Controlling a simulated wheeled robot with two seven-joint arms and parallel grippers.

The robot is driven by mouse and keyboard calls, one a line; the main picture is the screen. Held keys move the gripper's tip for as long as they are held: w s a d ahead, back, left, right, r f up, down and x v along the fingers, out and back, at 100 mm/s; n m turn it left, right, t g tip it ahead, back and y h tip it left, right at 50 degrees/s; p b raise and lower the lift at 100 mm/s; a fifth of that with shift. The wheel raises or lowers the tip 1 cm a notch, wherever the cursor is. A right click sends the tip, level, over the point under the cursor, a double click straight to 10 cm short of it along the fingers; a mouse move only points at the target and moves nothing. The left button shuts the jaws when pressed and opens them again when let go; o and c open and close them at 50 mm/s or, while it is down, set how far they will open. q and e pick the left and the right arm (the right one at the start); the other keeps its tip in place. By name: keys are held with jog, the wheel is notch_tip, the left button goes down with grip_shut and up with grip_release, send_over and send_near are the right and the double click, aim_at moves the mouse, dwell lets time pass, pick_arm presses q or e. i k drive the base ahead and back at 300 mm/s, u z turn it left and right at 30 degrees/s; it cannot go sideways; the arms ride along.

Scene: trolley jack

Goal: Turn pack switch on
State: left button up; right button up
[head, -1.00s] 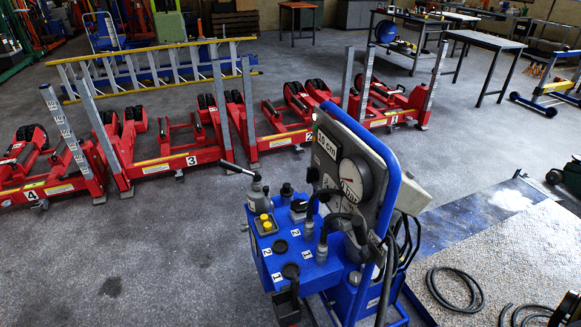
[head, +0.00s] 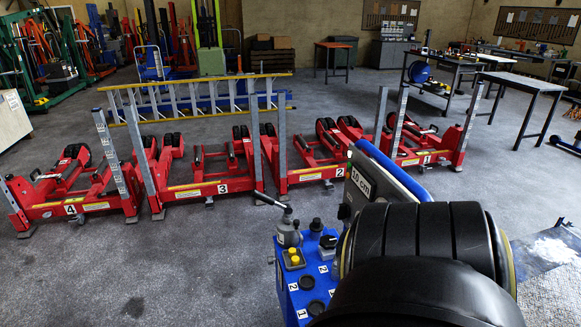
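The blue power pack (head: 288,296) stands at the lower middle of the head view. A grey fitting with a lever (head: 288,226) stands behind the box. Neither gripper is in view.
Red numbered jack units (head: 215,187) stand in a row behind the pack, with a yellow ladder (head: 200,95) behind them. Tables (head: 520,80) stand at the back right. Grey floor is clear left of the pack.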

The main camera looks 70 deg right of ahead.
aim_at(344, 211)
jog(key=u, duration=0.05)
jog(key=i, duration=1.95)
jog(key=z, duration=3)
